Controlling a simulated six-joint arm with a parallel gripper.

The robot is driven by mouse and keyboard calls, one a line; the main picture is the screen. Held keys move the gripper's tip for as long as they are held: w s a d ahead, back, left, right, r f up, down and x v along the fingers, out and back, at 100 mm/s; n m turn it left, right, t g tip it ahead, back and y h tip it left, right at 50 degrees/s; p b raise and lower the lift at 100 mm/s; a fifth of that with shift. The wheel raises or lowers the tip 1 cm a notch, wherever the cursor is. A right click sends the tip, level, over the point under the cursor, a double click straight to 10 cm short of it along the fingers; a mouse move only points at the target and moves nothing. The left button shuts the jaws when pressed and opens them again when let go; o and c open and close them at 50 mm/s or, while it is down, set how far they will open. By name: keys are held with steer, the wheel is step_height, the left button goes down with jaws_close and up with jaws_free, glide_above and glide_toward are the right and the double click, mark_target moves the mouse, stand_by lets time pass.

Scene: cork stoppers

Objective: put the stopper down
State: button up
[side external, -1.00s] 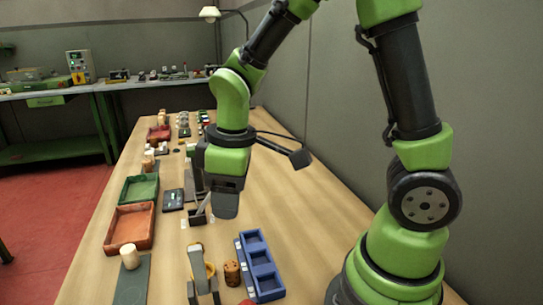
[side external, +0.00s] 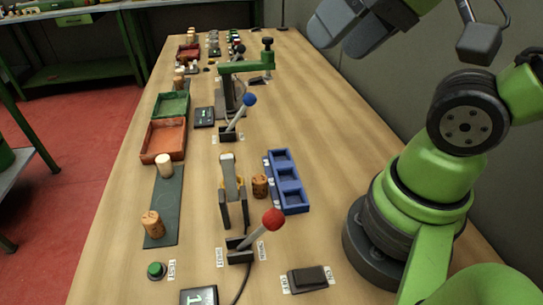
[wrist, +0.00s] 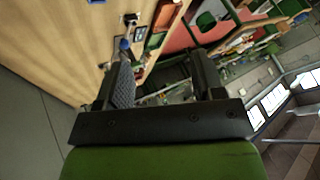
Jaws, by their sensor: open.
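A brown cork stopper (side external: 153,224) stands upright on the near part of a dark mat (side external: 167,197). A pale stopper (side external: 164,165) stands at the far end of that mat. Another brown cork stopper (side external: 260,186) stands on the table beside the blue tray (side external: 290,196). My gripper (wrist: 163,78) is open in the wrist view, with no stopper between its fingers. In the side view it is high at the upper right, partly cut off by the top edge, well away from the stoppers.
An orange box (side external: 164,140) and a green box (side external: 172,104) sit along the left edge. Levers with a red knob (side external: 273,219) and a blue knob (side external: 249,99), plus a green clamp-like device (side external: 245,67), stand up from the table. Bare wood lies right of the blue tray.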

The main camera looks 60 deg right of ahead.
steer(key=shift+f, duration=0.1)
steer(key=w+d+f+m+g+y, duration=0.2)
steer(key=w+d+f+m+y, duration=0.15)
steer(key=f+m, duration=0.4)
steer(key=w+d+f+m+g+y, duration=0.25)
steer(key=f+m+y, duration=0.3)
steer(key=f, duration=0.35)
steer(key=m+t, duration=0.5)
steer(key=m, duration=0.3)
glide_toward(260, 178)
steer(key=shift+v, duration=0.75)
steer(key=shift+w+a+f, duration=0.15)
steer(key=shift+x, duration=4.75)
steer(key=c, duration=1)
steer(key=shift+c, duration=0.2)
